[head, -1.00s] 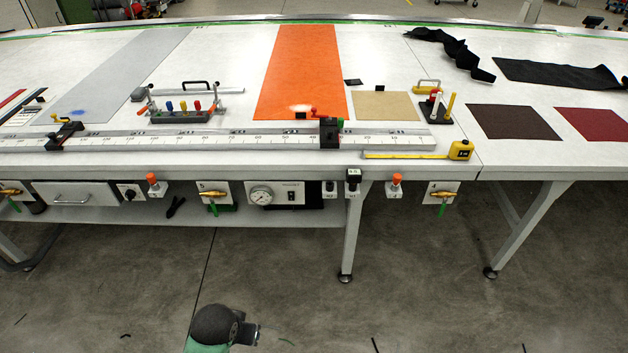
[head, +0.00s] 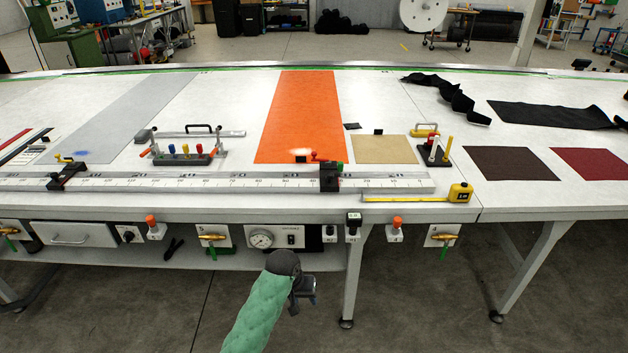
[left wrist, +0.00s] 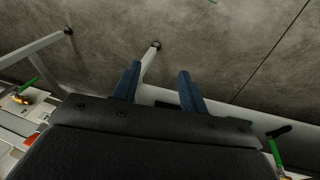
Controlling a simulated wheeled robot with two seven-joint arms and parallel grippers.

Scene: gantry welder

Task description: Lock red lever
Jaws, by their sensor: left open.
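I cannot tell which is the task's red lever. My left gripper (head: 303,291) is in front of the table, below its front edge, and touches none of these. In the left wrist view its two fingers (left wrist: 158,88) are apart and empty. My right gripper does not show.
The ruler rail (head: 230,184) runs along the table front. A control panel with a gauge (head: 262,239) and valves hangs under the edge. A table leg (head: 354,285) stands right of my gripper. A yellow tape measure (head: 460,193) lies at the right.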

